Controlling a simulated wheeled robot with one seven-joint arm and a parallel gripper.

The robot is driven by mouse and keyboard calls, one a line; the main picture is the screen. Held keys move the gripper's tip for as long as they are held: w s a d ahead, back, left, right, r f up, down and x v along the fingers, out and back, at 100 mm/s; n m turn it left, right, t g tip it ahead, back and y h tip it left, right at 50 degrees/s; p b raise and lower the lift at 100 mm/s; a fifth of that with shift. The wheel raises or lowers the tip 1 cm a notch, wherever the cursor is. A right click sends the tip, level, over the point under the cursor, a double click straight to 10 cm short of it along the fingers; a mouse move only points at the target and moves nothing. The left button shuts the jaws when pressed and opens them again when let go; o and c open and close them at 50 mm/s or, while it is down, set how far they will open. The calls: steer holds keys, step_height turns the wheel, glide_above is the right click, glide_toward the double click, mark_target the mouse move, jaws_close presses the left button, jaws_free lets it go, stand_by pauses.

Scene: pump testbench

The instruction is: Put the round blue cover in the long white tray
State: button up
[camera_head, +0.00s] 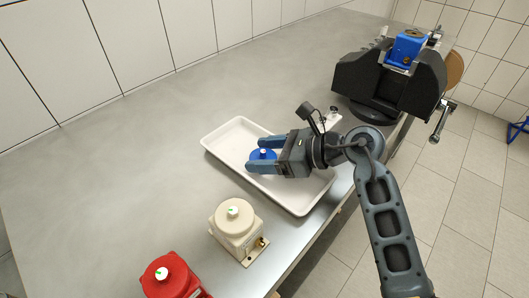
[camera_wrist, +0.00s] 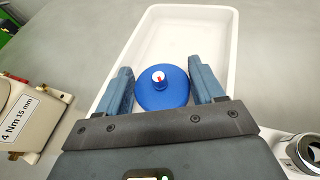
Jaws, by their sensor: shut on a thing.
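The round blue cover (camera_head: 262,156) has a white knob with a small coloured mark on top. My gripper (camera_head: 262,155) is shut on it, with one finger on each side. In the wrist view the blue cover (camera_wrist: 162,88) sits between the two fingers of my gripper (camera_wrist: 165,85). The long white tray (camera_head: 222,139) lies on the grey bench, and the cover is over its inside. In the wrist view the tray (camera_wrist: 226,50) extends beyond the cover. I cannot tell whether the cover touches the tray floor.
A beige pump housing (camera_head: 236,232) and a red one (camera_head: 172,278) stand left of the tray near the bench's front edge. A black vise (camera_head: 385,80) holding a blue part (camera_head: 405,50) stands at the far right. The bench behind the tray is clear.

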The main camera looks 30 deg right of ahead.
steer(key=shift+f, duration=0.15)
steer(key=shift+s+f, duration=0.1)
steer(key=shift+f, duration=0.45)
steer(key=o, duration=0.7)
steer(key=shift+f, duration=0.1)
steer(key=shift+o, duration=0.7)
steer(key=shift+f+b, duration=0.15)
steer(key=shift+b, duration=0.15)
steer(key=shift+s, duration=0.1)
steer(key=shift+r, duration=0.3)
steer(key=shift+s+d+r, duration=0.1)
steer(key=shift+d+r, duration=0.1)
steer(key=shift+r, duration=0.05)
steer(key=v, duration=1.1)
steer(key=shift+s+d+r, duration=0.1)
steer(key=shift+d+r, duration=0.05)
steer(key=shift+r, duration=0.3)
